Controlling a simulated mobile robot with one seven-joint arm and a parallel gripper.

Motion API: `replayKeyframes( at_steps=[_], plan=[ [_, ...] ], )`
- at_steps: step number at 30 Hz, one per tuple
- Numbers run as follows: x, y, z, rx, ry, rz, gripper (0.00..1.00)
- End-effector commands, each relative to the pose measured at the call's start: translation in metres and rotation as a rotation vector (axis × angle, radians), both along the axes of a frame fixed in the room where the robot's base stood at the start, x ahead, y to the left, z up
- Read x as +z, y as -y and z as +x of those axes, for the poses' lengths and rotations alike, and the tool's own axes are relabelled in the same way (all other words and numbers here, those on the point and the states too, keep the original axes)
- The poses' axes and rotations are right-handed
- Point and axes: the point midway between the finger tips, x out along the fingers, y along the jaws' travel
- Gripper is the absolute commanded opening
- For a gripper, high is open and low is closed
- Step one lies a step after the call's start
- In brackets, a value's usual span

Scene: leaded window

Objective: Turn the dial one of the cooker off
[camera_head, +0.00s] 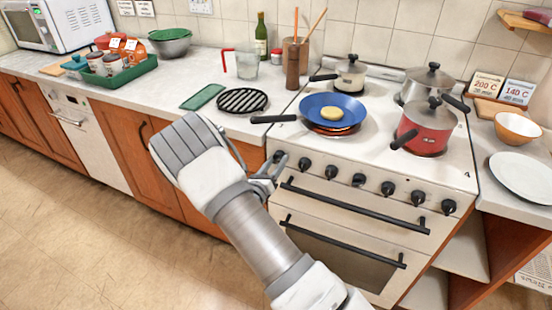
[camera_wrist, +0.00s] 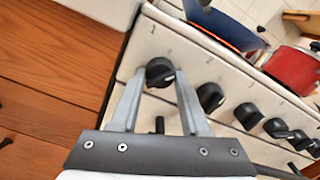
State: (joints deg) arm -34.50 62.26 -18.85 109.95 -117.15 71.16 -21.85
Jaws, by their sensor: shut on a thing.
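The cooker (camera_head: 350,215) has a row of black dials on its white front panel. Dial one (camera_wrist: 160,72) is the leftmost, under a printed 1, and has a pale pointer mark towards its lower right. My gripper (camera_wrist: 160,78) has one finger on each side of this dial and is shut on it. In the head view my gripper (camera_head: 272,168) is at the left end of the panel, where dial one (camera_head: 280,157) shows partly. Dial two (camera_wrist: 210,97) is just to the right, clear of the fingers.
A blue frying pan (camera_head: 313,105) with a round yellowish food item (camera_head: 333,114) is on the hob, its handle (camera_head: 273,119) pointing left. A red pot (camera_head: 428,128) is to its right. Black oven handles (camera_head: 350,205) run below the dials. The floor (camera_head: 90,220) is clear at left.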

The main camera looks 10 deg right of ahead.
Motion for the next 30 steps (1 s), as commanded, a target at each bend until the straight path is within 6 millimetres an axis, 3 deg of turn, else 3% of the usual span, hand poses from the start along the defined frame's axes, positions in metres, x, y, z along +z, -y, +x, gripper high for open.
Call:
replayKeyframes(
  at_steps=[15,30],
  plan=[
    [0.0022,0.0000,-0.0010,0.001,-0.273,-0.374,0.00],
    [-0.0001,0.0004,-0.0014,0.000,-0.398,-0.542,0.00]
  ],
)
